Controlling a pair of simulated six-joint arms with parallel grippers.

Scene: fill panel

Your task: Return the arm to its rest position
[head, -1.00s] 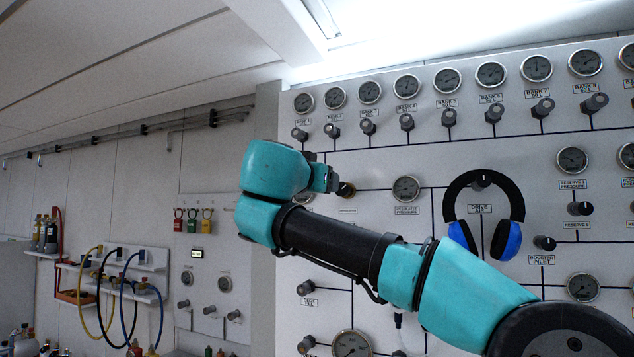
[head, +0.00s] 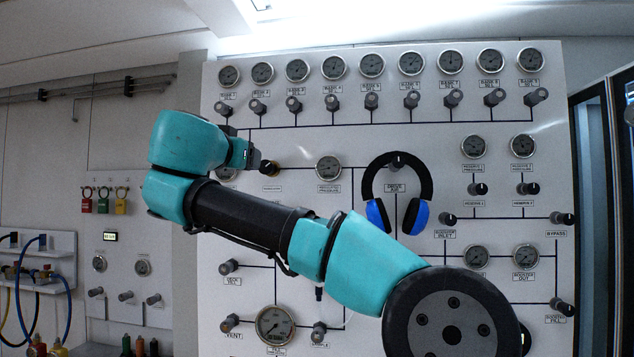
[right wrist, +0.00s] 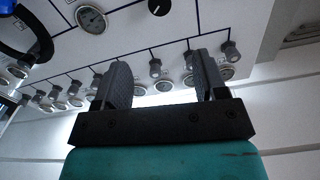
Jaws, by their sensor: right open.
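My right arm, with teal (head: 360,265) and black links, reaches from the lower right across the panel (head: 380,330). The fingers cannot be made out in the head view. In the right wrist view my right gripper (right wrist: 162,72) is open, its two dark fingers apart with nothing between them. Panel knobs and gauges show behind the fingers; I cannot tell the distance. My left gripper is in neither view.
Black and blue headphones (head: 415,215) hang on the panel right of the wrist, above my arm. Rows of gauges (head: 372,66) and knobs (head: 372,101) fill the upper panel. Coloured hoses (head: 40,300) and padlocks (head: 103,200) are at left. A dark cabinet (head: 590,200) stands at right.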

